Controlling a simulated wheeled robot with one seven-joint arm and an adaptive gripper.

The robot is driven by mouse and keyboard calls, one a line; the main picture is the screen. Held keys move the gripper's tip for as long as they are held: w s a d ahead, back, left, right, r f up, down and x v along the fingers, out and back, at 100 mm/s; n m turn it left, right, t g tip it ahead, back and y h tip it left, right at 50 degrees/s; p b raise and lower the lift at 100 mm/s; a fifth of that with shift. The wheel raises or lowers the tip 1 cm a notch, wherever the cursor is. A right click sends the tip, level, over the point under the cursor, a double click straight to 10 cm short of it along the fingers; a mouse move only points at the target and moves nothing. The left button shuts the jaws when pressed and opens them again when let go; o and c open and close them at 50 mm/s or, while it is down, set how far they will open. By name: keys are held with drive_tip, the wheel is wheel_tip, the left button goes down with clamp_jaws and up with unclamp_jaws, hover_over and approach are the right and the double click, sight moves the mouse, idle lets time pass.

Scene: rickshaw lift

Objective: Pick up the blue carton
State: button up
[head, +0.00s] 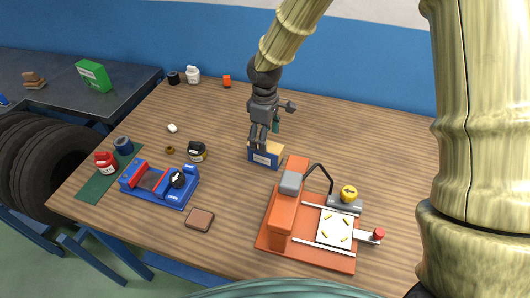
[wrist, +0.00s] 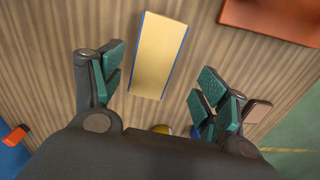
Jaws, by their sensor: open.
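The blue carton (head: 262,157) stands on the wooden workbench near its middle, with blue sides and a pale label. In the wrist view its tan top with blue edges (wrist: 158,55) shows ahead of the fingers. My gripper (head: 264,138) is pointed down just above the carton in the head view. In the wrist view my gripper (wrist: 160,75) is open, with one green-padded finger to the left of the carton and one to the right. The fingers look apart from the carton. Part of the carton's top is hidden by the gripper in the head view.
An orange machine (head: 284,215) with a black curved hose stands close to the carton's right. A blue vise (head: 160,184), a dark jar (head: 197,152) and a brown wallet-like block (head: 200,220) lie to the left. The bench behind right is clear.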

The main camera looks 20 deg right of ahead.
sight(273, 159)
drive_tip(key=shift+f, duration=1.85)
drive_tip(key=shift+w+d+f+p, duration=0.2)
drive_tip(key=shift+f+p, duration=0.35)
drive_tip(key=shift+f, duration=0.4)
drive_tip(key=shift+w+d+f+p, duration=0.15)
drive_tip(key=shift+f+p, duration=0.4)
drive_tip(key=shift+f, duration=0.4)
drive_tip(key=shift+a+f, duration=0.1)
drive_tip(key=shift+f, duration=0.65)
drive_tip(key=shift+c, duration=0.2)
drive_tip(key=c, duration=1.3)
drive_tip(key=shift+o, duration=0.2)
drive_tip(key=shift+r, duration=0.1)
